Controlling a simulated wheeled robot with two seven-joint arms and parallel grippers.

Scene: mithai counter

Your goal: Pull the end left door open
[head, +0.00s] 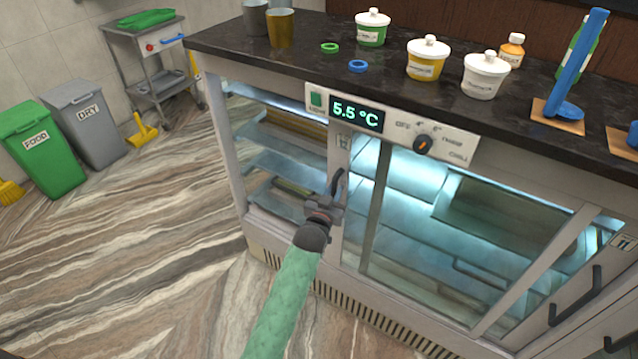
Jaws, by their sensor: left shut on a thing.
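The end left door (341,148) is at the left end of the counter's front, with a pale upright frame and a small printed mark. Shelves show in the lit space left of that frame. Its black upright handle (338,181) is on the frame. My left gripper (332,198) is shut on the handle's lower part and hides some of it. The door looks about flush with the front; a small gap cannot be told. My right gripper cannot be made out in the head view.
Sliding glass panes (430,240) fill the middle of the front. Another black handle (577,297) is at the right. A control panel (390,125) reads 5.5 °C. Jars and cups stand on the dark top (300,58). Bins (40,150) and a trolley (150,60) stand far left. The floor before the door is clear except for my arm.

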